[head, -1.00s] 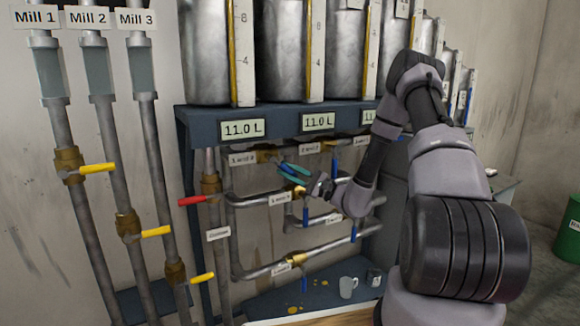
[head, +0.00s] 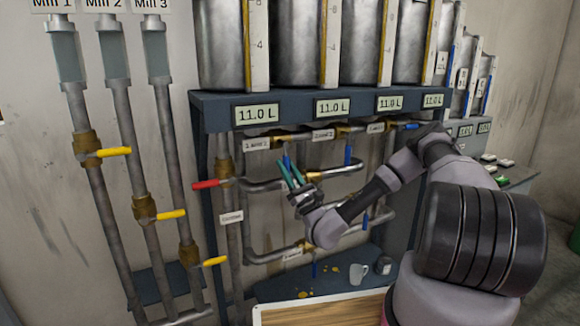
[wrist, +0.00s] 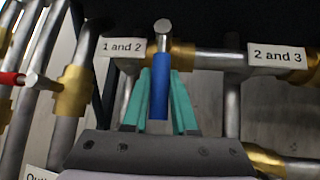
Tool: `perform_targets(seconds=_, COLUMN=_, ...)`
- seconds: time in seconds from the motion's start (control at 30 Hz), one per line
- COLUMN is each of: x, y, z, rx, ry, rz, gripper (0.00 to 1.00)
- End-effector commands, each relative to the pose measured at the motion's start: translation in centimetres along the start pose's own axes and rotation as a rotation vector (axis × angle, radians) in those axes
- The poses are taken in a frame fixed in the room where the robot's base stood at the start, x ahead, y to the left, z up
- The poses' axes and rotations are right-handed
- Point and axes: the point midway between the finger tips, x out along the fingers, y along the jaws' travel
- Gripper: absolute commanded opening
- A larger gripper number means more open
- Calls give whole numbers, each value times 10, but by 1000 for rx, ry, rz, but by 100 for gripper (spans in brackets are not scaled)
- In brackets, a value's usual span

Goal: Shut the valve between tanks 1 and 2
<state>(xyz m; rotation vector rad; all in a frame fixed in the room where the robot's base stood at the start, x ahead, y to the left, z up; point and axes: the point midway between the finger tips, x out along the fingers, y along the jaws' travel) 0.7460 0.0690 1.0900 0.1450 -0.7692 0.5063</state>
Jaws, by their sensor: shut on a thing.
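The valve marked "1 and 2" has a brass body (wrist: 183,58) on a horizontal pipe under the tank shelf. Its blue handle (wrist: 160,88) points down, across the pipe, in the wrist view. My gripper (wrist: 158,95) is shut on this handle, with one teal finger on each side. In the head view my gripper (head: 291,173) is below the "1 and 2" label (head: 257,144), and its fingers point up; the handle is partly hidden there. The valve label also shows in the wrist view (wrist: 123,47).
The "2 and 3" valve's blue handle (head: 348,155) hangs down close to the right. A red handle (head: 206,184) sticks out at the left. Pipes run below my gripper. A mug (head: 358,273) stands on the lower shelf. Several displays (head: 257,112) read 11.0 L.

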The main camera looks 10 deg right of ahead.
Motion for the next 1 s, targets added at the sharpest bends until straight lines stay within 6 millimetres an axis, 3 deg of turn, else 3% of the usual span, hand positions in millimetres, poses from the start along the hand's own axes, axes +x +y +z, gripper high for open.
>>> perform_targets(seconds=0.7, x=0, y=6, z=-1, rx=53, ry=-13, rz=-49, gripper=0)
perform_targets(seconds=0.73, x=0, y=6, z=-1, rx=53, ry=-13, rz=-49, gripper=37)
perform_targets(seconds=0.8, x=0, y=6, z=-1, rx=53, ry=-13, rz=-49, gripper=56)
perform_targets(seconds=1.0, x=1, y=5, z=-1, rx=51, ry=-13, rz=-50, gripper=56)
